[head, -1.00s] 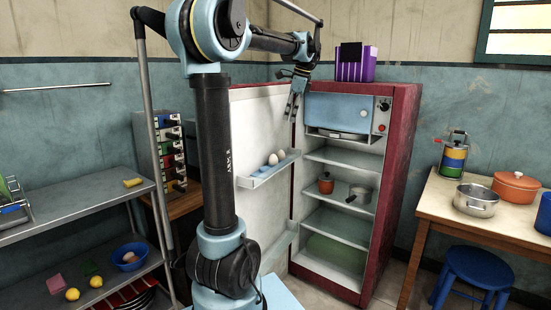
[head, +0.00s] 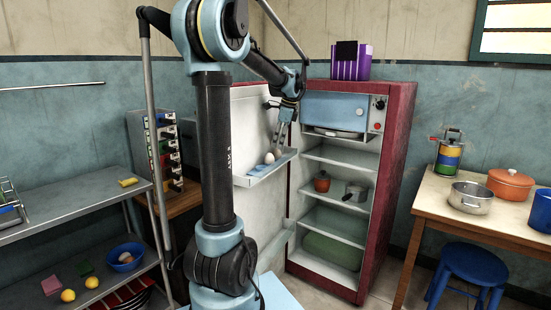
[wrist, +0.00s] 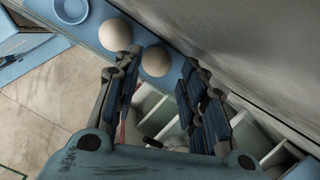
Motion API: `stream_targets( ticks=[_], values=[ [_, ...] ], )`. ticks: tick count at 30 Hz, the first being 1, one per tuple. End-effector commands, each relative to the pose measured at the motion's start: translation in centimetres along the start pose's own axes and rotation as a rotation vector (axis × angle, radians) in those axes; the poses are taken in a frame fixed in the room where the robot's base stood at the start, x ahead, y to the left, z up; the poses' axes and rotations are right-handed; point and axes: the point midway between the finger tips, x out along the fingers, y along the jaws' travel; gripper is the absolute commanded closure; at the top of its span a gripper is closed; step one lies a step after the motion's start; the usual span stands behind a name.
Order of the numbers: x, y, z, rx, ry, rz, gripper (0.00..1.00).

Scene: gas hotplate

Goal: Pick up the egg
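Two pale eggs rest on the fridge door shelf (head: 258,177). One egg (head: 269,157) shows in the head view just left of my gripper (head: 281,145); the other is hidden there behind the fingers. In the wrist view, one egg (wrist: 114,34) lies outside the left finger. The second egg (wrist: 156,60) lies beyond and between the fingertips of my gripper (wrist: 161,68). My gripper is open and empty, pointing down at the shelf. I cannot tell whether a finger touches the nearer egg.
The fridge (head: 388,180) stands open, its white door (head: 250,115) close behind the eggs. A red pot (head: 321,183) and a grey pot (head: 355,192) stand on a fridge shelf. A blue bowl (head: 125,260) sits on the left rack. A wooden table (head: 470,217) stands at right.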

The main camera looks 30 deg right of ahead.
Motion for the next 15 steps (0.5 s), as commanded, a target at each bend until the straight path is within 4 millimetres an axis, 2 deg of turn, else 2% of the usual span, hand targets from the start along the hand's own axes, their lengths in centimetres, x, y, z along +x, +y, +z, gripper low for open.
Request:
stream_targets(
  ticks=[9,15],
  values=[
    [4.0,0.1,-0.5,-0.001,0.0,0.0,0.62],
    [4.5,0.1,-0.5,0.0,0.0,0.0,0.62]
  ],
)
